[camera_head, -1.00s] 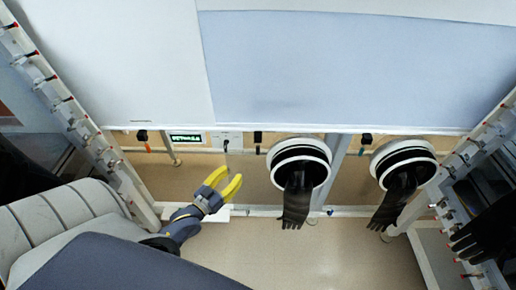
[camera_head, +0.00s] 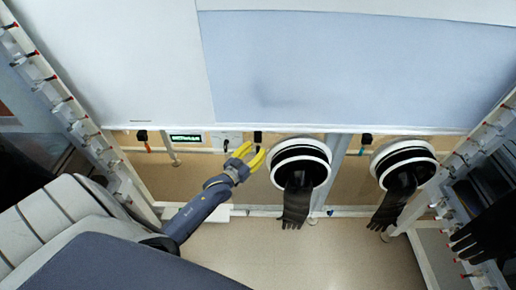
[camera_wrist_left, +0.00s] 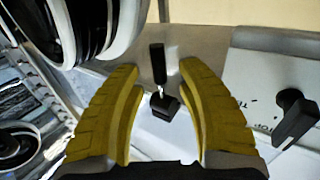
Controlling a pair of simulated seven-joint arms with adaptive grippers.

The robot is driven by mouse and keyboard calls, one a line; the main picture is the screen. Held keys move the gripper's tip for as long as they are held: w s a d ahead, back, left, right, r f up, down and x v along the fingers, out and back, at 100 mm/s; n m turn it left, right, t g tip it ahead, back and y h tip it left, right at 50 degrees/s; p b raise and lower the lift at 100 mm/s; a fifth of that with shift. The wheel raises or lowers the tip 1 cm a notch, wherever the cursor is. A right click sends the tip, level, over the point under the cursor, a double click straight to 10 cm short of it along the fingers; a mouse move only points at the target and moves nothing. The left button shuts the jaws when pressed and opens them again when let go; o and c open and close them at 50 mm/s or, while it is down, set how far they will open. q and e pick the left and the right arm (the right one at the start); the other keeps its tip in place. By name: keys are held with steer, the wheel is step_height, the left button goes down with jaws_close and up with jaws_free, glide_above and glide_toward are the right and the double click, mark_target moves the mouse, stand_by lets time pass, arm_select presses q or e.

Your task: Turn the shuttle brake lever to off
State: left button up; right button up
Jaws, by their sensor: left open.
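A black-handled lever (camera_head: 258,137) hangs at the lower edge of the white cabinet front, just left of the nearer glove port. In the left wrist view the lever (camera_wrist_left: 158,64) stands on a small black base, between my yellow fingers and seemingly a little beyond their tips. I cannot read a label naming it as the shuttle brake. My left gripper (camera_head: 252,157) is open and empty, just below the lever in the head view. In the left wrist view its two fingers (camera_wrist_left: 158,70) flank the lever with gaps on both sides. My right gripper is not in view.
A round glove port (camera_head: 300,148) with a hanging black glove (camera_head: 296,205) is close to my gripper's right. A black rotary knob (camera_wrist_left: 295,115) is on a white marked panel nearby. A green display (camera_head: 186,138) and an orange-tipped handle (camera_head: 143,136) are farther left.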

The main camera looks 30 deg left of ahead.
arm_select(q)
steer(key=shift+w, duration=0.95)
jaws_close()
